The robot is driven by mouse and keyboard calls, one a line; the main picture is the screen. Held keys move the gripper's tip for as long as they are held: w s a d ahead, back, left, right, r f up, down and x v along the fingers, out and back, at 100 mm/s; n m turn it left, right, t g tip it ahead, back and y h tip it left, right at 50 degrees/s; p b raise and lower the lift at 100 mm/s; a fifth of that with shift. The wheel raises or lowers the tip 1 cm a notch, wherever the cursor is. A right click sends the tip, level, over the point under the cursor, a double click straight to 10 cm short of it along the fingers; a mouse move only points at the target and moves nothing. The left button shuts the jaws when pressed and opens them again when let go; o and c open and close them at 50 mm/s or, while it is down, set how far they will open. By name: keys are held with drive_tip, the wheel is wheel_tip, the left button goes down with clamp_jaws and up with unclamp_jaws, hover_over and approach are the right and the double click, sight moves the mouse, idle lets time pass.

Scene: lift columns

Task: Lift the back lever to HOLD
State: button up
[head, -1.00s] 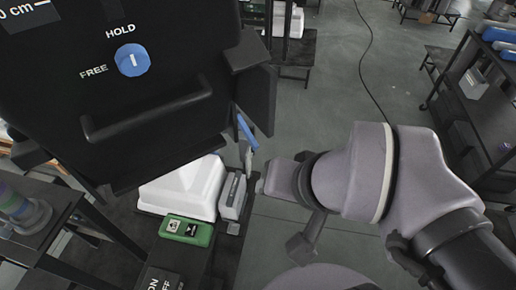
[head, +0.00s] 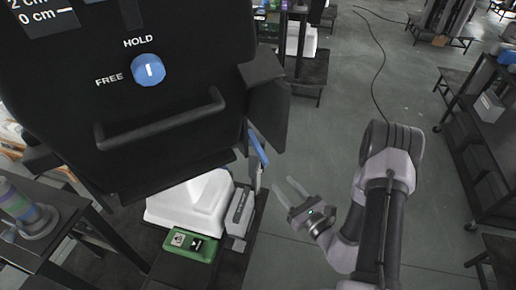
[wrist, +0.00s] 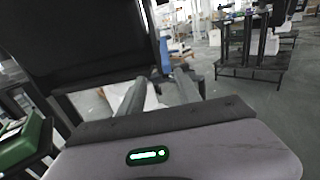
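A blue lever (head: 257,148) sticks out behind the right edge of the black panel, tilted, its upper part partly hidden by the panel. In the wrist view a blue upright piece (wrist: 165,56), likely this lever, shows just beyond my fingers. My gripper (head: 284,183) is open and empty, below and right of the lever, fingers pointing up-left toward it and apart from it. The gripper also shows in the wrist view (wrist: 165,72). On the panel front, a round blue knob (head: 148,69) sits between the FREE and HOLD labels, its white mark near upright.
The black panel (head: 190,165) has a front handle (head: 165,122) and a side flap (head: 268,105). Below are a white block (head: 190,205), a grey box (head: 238,212) and a green box (head: 190,244). Open floor lies right of my gripper; shelving stands at the far right.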

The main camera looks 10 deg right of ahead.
sight(260, 155)
drive_tip(key=shift+m+h, duration=0.3)
drive_tip(key=b+x, duration=0.1)
drive_tip(key=x, duration=1)
drive_tip(key=f+b+x, duration=0.1)
drive_tip(key=x, duration=0.5)
drive_tip(key=shift+w+d+b, duration=0.2)
drive_tip(key=shift+d+b, duration=0.1)
clamp_jaws()
drive_tip(key=shift+s, duration=0.1)
